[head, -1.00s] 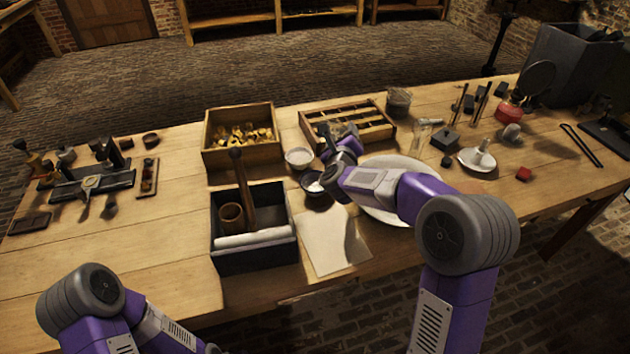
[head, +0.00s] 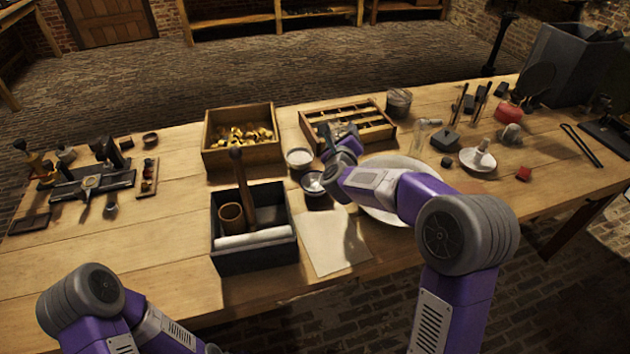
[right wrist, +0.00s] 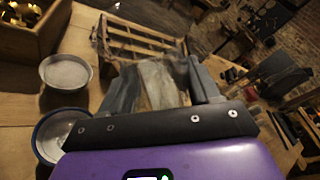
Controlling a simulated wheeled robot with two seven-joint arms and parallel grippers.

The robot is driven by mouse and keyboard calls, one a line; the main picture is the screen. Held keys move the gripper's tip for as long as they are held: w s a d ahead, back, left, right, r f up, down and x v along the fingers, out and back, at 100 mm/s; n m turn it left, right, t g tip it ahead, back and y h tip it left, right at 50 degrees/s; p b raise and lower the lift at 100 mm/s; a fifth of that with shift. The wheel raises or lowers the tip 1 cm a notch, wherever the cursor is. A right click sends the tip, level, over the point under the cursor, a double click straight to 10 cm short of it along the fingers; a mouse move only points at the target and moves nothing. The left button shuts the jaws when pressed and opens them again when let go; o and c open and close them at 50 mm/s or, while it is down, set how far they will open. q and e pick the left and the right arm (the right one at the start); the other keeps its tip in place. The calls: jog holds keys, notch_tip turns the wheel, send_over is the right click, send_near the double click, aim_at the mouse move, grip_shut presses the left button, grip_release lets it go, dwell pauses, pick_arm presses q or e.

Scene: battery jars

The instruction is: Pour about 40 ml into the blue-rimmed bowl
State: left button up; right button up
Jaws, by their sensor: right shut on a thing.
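The blue-rimmed bowl (head: 313,187) stands on the table just left of my right gripper, with something pale inside. It also shows at the lower left of the right wrist view (right wrist: 44,135). My right gripper (head: 338,138) is shut on a pale, see-through vessel (right wrist: 160,84), held above the table beside the bowl. The vessel's mouth and its level of liquid cannot be made out. No stream into the bowl is visible. Of my left arm only links show at the lower left; its gripper is out of view.
A second, pale-rimmed bowl (head: 299,157) stands just behind the blue-rimmed one. A wooden slotted rack (head: 384,134) lies behind the gripper, a white plate (head: 380,212) under the forearm. A dark box (head: 255,262) and paper sheet (head: 325,243) lie nearer me.

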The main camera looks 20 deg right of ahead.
jog(key=shift+d+r+m+g+y, duration=0.3)
jog(key=shift+r+m+y, duration=0.1)
jog(key=shift+r+m, duration=0.35)
jog(key=shift+d+f+m+y, duration=0.25)
jog(key=shift+m+y, duration=0.25)
jog(key=shift+m, duration=0.35)
jog(key=shift+w+d+r+m+g+y+p, duration=0.1)
jog(key=shift+d+r+m+g+y+p, duration=0.15)
jog(key=shift+r+m+g+y+p, duration=0.35)
jog(key=shift+f+m+y, duration=0.2)
jog(key=shift+m+y, duration=0.2)
jog(key=shift+m, duration=0.3)
jog(key=shift+f, duration=0.1)
